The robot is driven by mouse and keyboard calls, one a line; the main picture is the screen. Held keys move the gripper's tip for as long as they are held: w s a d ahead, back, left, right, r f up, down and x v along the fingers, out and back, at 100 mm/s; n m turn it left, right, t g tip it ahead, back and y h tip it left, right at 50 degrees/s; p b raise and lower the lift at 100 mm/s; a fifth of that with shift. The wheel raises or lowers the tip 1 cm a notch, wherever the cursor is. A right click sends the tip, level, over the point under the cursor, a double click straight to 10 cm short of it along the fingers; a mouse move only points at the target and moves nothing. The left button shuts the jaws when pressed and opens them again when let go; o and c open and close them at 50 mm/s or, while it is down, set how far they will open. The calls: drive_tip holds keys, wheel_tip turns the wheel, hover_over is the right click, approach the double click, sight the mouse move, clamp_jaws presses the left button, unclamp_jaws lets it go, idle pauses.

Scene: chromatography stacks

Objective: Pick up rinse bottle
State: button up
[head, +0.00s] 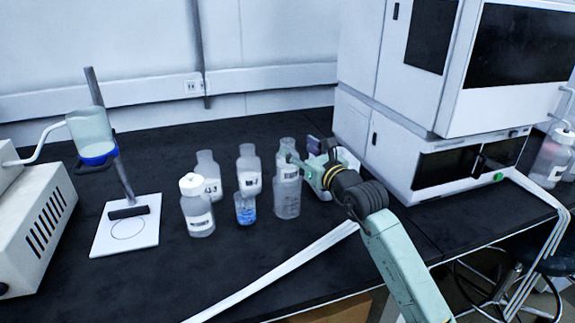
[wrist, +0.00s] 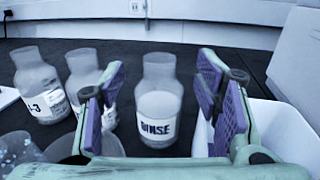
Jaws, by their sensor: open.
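The rinse bottle (wrist: 158,112) is a clear bottle with whitish contents and a label reading "RINSE". In the wrist view it stands upright, ahead of and between the fingers of my gripper (wrist: 160,77). The fingers with purple pads are spread apart, and the bottle is not clasped. In the head view the rinse bottle (head: 287,172) appears to be the rightmost of the back row, partly hidden by a beaker and my gripper (head: 303,153).
Two similar bottles (head: 208,182) (head: 249,180) stand left of it. A white container (wrist: 285,125) is close on the right, before the instrument stack (head: 365,125).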

sight(291, 146)
drive_tip(key=x, duration=0.2)
drive_tip(key=f+p+x, duration=0.1)
drive_tip(key=x, duration=0.2)
drive_tip(key=shift+p, duration=0.3)
drive_tip(key=shift+s+r, duration=0.1)
drive_tip(key=shift+c, duration=0.5)
clamp_jaws()
